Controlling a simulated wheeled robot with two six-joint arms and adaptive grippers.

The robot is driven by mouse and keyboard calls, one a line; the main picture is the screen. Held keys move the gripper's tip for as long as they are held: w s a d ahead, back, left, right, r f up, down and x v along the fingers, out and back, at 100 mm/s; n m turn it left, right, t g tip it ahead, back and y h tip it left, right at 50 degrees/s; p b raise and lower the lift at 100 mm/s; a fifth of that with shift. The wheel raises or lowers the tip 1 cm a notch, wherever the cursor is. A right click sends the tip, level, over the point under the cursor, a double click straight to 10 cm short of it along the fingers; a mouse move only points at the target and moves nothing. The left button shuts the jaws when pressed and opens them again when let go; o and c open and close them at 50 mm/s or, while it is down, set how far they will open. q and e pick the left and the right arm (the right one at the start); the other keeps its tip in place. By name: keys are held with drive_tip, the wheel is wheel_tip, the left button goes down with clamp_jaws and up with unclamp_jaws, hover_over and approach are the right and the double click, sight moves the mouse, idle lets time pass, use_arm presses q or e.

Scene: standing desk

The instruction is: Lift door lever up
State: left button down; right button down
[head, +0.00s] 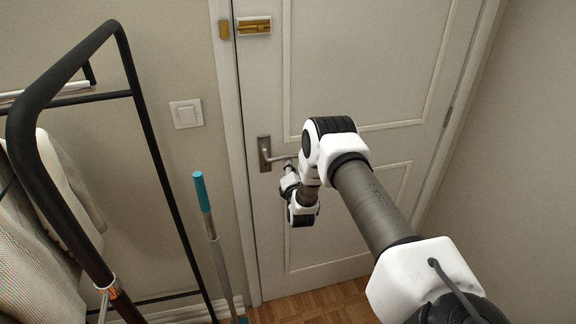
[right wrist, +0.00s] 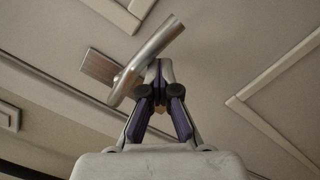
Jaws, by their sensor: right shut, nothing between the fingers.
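The door lever is a silver metal handle on a dark plate (head: 264,153) at the left side of the white door. In the head view the lever (head: 280,158) runs right from the plate, and its far end is hidden by my right arm. In the head view the gripper is small beside the lever. My left gripper is out of view.
The door (head: 350,60) looks closed, with a brass latch (head: 253,25) higher up. A black rack (head: 150,130) with hanging cloth stands at the left. A teal-handled pole (head: 202,192) leans by the door frame. A light switch (head: 186,114) is on the wall.

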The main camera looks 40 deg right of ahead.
drive_tip(key=shift+d+r, duration=0.1)
drive_tip(key=shift+r, duration=0.2)
drive_tip(key=v, duration=1.2)
drive_tip(key=shift+f, duration=0.25)
drive_tip(key=shift+f, duration=0.15)
